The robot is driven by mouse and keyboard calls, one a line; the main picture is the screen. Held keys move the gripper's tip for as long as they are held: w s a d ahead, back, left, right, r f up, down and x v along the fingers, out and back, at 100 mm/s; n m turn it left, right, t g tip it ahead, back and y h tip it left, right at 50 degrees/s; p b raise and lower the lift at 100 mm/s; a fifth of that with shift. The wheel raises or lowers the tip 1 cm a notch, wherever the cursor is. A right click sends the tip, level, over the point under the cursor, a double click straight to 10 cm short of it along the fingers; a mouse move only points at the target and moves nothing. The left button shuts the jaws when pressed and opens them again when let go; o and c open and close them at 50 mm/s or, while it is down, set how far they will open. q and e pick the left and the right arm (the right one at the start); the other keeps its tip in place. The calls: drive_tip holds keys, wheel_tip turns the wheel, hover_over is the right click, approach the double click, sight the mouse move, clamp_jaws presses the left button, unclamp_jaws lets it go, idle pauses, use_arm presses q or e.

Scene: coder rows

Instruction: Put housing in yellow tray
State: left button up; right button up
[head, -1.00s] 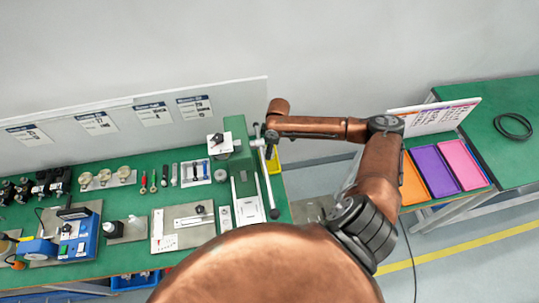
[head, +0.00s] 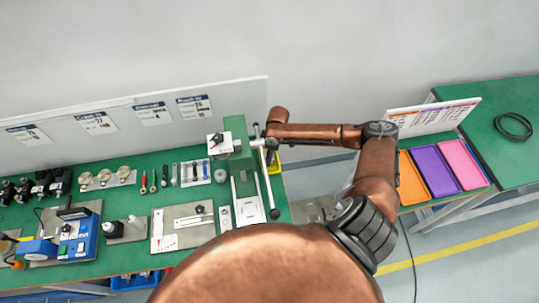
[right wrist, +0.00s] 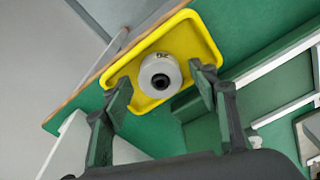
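In the right wrist view a pale grey round housing (right wrist: 150,68) with a dark centre hole appears inside the yellow tray (right wrist: 205,38). My right gripper (right wrist: 160,77) is open above it, one finger on each side, with visible gaps to the housing. In the head view the yellow tray (head: 274,166) shows only in part, at the right end of the left bench beside the green press (head: 238,140). My right arm reaches over there, and its fingertips cannot be made out in that view. My left gripper is out of view.
The green left bench (head: 145,178) holds several tools, parts and a blue device (head: 77,238). A sign panel (head: 120,118) stands behind it. Orange, purple (head: 432,171) and pink trays lie on the right bench. Open floor lies between the benches.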

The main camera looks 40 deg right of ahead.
sight(273, 157)
drive_tip(key=shift+r, duration=0.1)
wheel_tip(273, 157, up, 12)
drive_tip(key=s, duration=0.1)
drive_tip(key=shift+d, duration=0.45)
drive_tip(key=shift+s, duration=0.1)
idle(0.5)
